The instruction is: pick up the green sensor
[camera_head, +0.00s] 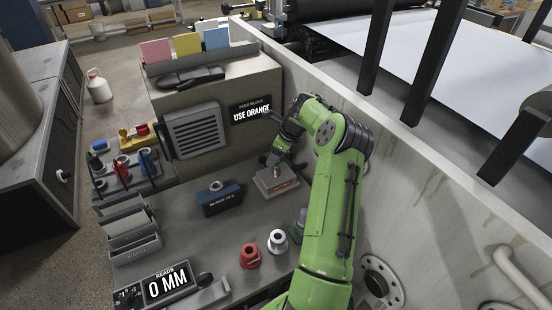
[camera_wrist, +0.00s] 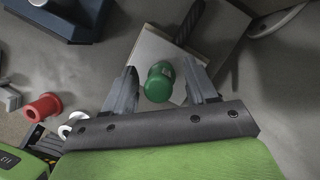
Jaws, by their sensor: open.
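The green sensor (camera_wrist: 158,82) is a short round piece that shows between my finger tips in the wrist view, in front of the pale block. In the head view a dark green piece (camera_head: 302,216), partly hidden by my arm, stands past the white one and looks like the same sensor. My gripper (camera_head: 272,161) is open, pointing down near the pale-topped block (camera_head: 275,184). In the wrist view my gripper (camera_wrist: 160,70) has one finger on either side of the sensor, with gaps. I cannot tell the height between the fingers and the sensor.
A red sensor (camera_head: 250,257) and a white sensor (camera_head: 278,241) stand nearby on the bench. A dark blue block (camera_head: 222,199) lies left of the pale block. A readout (camera_head: 167,284) shows 0 MM. A machine wall (camera_head: 400,170) rises at right.

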